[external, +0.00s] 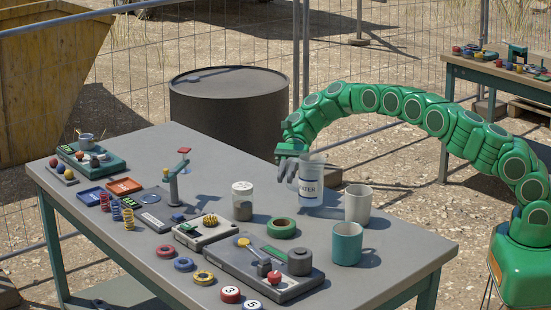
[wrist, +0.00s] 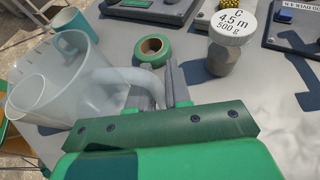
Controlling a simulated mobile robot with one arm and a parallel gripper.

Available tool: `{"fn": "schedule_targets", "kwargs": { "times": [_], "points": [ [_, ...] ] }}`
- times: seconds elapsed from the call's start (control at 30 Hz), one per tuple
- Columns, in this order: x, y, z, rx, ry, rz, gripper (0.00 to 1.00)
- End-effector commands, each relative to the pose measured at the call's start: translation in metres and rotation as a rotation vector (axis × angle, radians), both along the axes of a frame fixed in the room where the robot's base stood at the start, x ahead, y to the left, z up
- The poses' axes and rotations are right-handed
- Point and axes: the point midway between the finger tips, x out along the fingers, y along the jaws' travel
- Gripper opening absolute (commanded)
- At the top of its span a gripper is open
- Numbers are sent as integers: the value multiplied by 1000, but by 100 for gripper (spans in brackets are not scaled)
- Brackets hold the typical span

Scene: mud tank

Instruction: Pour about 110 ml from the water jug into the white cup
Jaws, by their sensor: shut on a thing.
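The clear water jug (external: 311,188), labelled "WATER", is at the right part of the table and looks nearly upright. My gripper (external: 289,168) is at its left side. In the wrist view, my gripper (wrist: 166,88) is shut on the jug's handle (wrist: 128,77), and the clear jug body (wrist: 103,93) is at the left. I cannot tell if its base touches the table, or its water level. The white cup (external: 357,205) stands upright just right of the jug, apart from it in the external view. Its inside is hidden; in the wrist view I cannot clearly separate it from the jug.
A teal cup (external: 347,244) stands in front of the white cup. Green tape (external: 281,228) and a lidded jar (external: 242,202) are left of the jug. A grey device (external: 262,270) with knobs lies nearer the front. Table (external: 405,245) is bare right of the cups.

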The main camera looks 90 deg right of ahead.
Motion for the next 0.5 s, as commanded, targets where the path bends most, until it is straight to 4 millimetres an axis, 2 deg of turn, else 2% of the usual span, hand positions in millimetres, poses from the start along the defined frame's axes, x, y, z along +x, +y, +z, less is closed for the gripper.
{"fn": "schedule_targets", "kwargs": {
  "times": [0.2, 0.5],
  "points": [
    [4, 20, -11, 4, 1, 88, 0],
    [5, 32, -15, 5, -4, 140, 0]
  ]
}}
